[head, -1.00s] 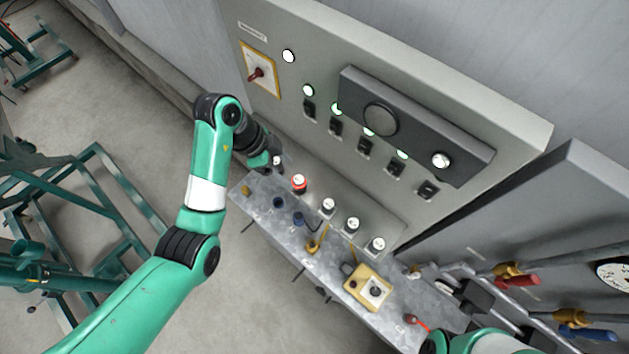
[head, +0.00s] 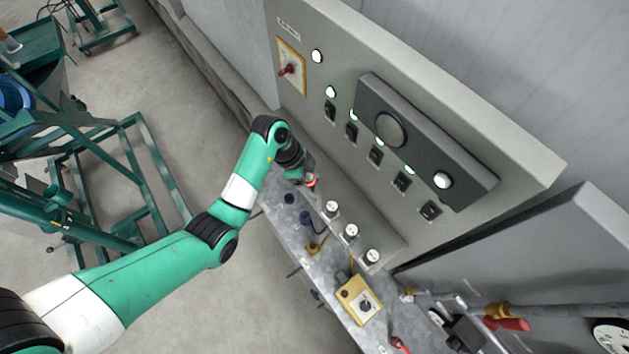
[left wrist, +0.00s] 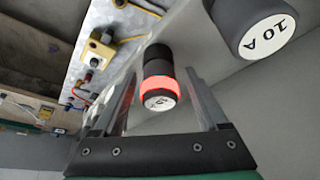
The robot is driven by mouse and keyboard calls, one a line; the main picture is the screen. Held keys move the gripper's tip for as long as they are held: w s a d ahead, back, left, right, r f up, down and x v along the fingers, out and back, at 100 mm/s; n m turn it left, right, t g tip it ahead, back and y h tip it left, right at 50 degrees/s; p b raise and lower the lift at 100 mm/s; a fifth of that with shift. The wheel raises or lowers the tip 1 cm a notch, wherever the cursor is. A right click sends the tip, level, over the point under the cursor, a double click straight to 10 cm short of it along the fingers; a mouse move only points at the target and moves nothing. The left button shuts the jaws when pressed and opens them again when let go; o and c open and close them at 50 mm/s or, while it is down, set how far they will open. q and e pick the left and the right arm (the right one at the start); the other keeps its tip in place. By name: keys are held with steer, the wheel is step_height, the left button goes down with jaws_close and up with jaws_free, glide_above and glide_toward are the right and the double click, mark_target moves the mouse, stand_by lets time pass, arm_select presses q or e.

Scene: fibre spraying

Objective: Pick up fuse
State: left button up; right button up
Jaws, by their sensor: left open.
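The fuse with a glowing red ring (left wrist: 160,90) stands out from the panel in the left wrist view. Its white-capped end lies between the two open fingers of my left gripper (left wrist: 160,112), with gaps to both fingers. In the head view my left gripper (head: 306,182) is at this fuse, and only part of its red ring (head: 311,183) shows. Several plain fuses with white caps sit in a row to its right, such as one fuse (head: 331,208). A "10 A" fuse (left wrist: 265,28) is close by in the left wrist view. My right gripper is out of view.
A grey metal shelf (head: 300,238) runs below the fuses. The control panel (head: 450,120) rises behind. Green frames (head: 150,165) stand at the left.

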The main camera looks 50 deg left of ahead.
arm_select(q)
jaws_close()
stand_by(0.4)
